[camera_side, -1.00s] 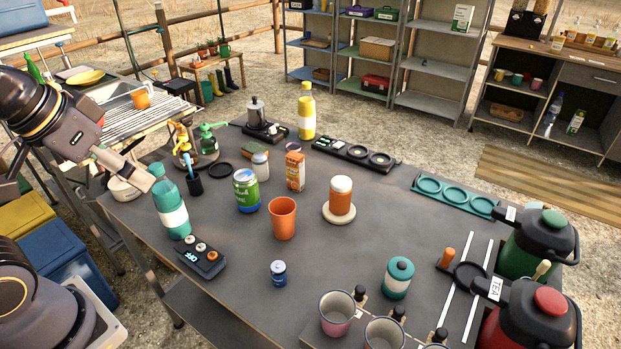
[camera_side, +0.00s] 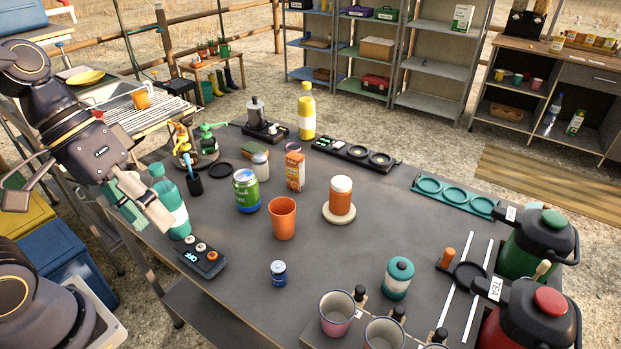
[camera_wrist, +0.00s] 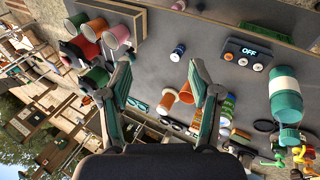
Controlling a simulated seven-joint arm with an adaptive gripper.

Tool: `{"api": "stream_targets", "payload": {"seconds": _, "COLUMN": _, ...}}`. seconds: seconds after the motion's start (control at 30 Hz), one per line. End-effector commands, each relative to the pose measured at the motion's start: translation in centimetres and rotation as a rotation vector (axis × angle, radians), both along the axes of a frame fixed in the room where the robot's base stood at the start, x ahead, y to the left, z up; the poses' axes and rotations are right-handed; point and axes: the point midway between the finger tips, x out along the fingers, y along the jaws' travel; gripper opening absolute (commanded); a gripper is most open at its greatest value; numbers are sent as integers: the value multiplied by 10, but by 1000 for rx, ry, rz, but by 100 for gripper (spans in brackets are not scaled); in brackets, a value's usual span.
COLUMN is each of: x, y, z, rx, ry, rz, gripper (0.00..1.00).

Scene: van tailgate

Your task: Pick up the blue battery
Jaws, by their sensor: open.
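A small dark blue cylinder with a pale label (camera_side: 278,273), the only thing that fits the blue battery, stands upright near the table's front edge, in front of the orange cup. It also shows in the wrist view (camera_wrist: 178,50), beyond the fingertips. My gripper (camera_side: 146,217) is at the table's left edge, beside the teal bottle, well to the left of the blue cylinder. In the wrist view my gripper (camera_wrist: 160,78) has its two fingers spread with nothing between them. In the side view the finger partly covers the bottle's surroundings; contact cannot be told.
The teal bottle with a white band (camera_side: 171,207) and a black switch box marked OFF (camera_side: 200,258) stand between my gripper and the blue cylinder. The orange cup (camera_side: 283,218) is behind it, several mugs (camera_side: 337,313) to its right. Table around the blue cylinder is clear.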

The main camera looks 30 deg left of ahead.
Motion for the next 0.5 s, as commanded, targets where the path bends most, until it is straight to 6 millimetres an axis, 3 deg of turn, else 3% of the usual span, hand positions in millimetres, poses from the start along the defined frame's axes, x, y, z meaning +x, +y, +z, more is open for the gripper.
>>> {"api": "stream_targets", "payload": {"seconds": 0.13, "x": 12, "y": -26, "z": -14, "rx": -288, "ry": 254, "rz": 142, "gripper": 63}}
{"api": "stream_targets", "payload": {"seconds": 0.27, "x": 40, "y": -35, "z": -25, "rx": -555, "ry": 450, "rz": 343, "gripper": 63}}
{"api": "stream_targets", "payload": {"seconds": 0.37, "x": 69, "y": -27, "z": -42, "rx": -742, "ry": 571, "rz": 539, "gripper": 63}}
{"api": "stream_targets", "payload": {"seconds": 0.5, "x": 103, "y": 1, "z": -84, "rx": -947, "ry": 699, "rz": 852, "gripper": 63}}
